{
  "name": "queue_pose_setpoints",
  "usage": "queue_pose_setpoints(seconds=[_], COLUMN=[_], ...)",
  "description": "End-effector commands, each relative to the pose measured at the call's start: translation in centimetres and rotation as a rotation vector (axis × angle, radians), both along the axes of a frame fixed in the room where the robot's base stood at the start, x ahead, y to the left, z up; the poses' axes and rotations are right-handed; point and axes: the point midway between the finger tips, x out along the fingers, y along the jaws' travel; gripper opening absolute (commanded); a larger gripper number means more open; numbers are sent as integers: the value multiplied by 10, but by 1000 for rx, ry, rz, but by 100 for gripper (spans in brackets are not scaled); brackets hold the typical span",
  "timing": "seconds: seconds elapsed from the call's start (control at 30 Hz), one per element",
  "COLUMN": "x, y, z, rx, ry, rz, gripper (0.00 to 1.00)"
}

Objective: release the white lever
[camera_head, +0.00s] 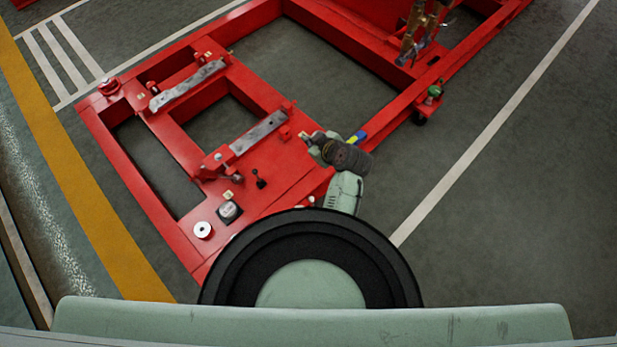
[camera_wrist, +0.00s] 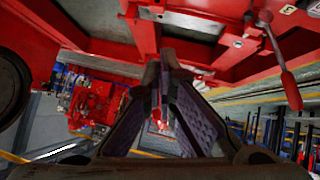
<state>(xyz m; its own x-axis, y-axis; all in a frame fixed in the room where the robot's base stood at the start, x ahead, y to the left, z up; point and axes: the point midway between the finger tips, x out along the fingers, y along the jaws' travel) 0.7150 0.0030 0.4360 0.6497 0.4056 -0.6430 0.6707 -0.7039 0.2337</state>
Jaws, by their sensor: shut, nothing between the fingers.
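I cannot make out a white lever for sure in either view. A short black lever (camera_head: 261,178) stands on the red deck of the pumpset frame (camera_head: 290,172) in the head view. In the wrist view, a lever with a red grip (camera_wrist: 290,90) hangs at the upper right, to the right of my fingers and apart from them. My gripper (camera_head: 304,136) is small in the head view, over the right part of the red frame. In the wrist view my gripper (camera_wrist: 167,62) has its fingertips together, with nothing seen between them, below red beams.
Two grey bars (camera_head: 187,84) lie across the red frame. A round white disc (camera_head: 203,230) and a black gauge-like part (camera_head: 229,211) sit at its near corner. A green-and-red fitting (camera_head: 433,93) is at the right edge. Grey floor (camera_head: 480,220) is clear to the right.

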Motion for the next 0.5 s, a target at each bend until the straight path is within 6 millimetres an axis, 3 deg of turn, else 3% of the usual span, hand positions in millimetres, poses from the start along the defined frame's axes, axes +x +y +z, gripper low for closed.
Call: queue_pose_setpoints(seconds=[0.03, 0.1, 0.2, 0.33, 0.5], x=[-26, -55, -86, -107, -110], y=[-11, -17, -20, -20, -19], z=[-21, -46, -68, -81, -84], rx=[13, 33, 61, 83, 85], ry=[59, 111, 155, 177, 180], rz=[15, 49, 85, 111, 118], gripper=[0, 0, 0, 0, 0])
